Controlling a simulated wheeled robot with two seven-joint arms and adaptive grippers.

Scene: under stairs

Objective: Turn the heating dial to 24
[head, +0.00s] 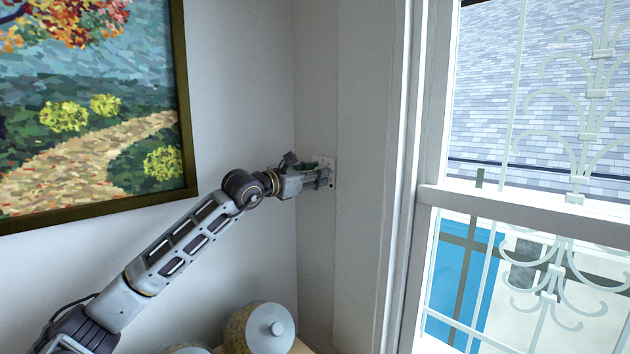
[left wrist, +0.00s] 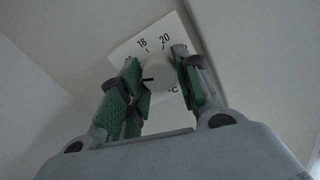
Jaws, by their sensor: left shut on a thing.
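The heating dial (left wrist: 160,74) is a round white knob on a square white plate (left wrist: 127,50), with the numbers 18 and 20 and a °C mark readable in the left wrist view. A short black mark shows on the dial's left side in that view; the other numbers are hidden or too small to read. My left gripper (left wrist: 156,62) has its green-padded fingers on either side of the dial and is shut on it. In the head view, my left gripper (head: 319,177) reaches the wall plate (head: 327,162) and hides the dial. My right gripper is not in view.
A framed painting (head: 186,120) hangs on the wall at left. A window (head: 440,197) with a decorative grille is at right. A rounded pot with a lid (head: 268,330) stands below the arm. The wall between the plate and window frame is clear.

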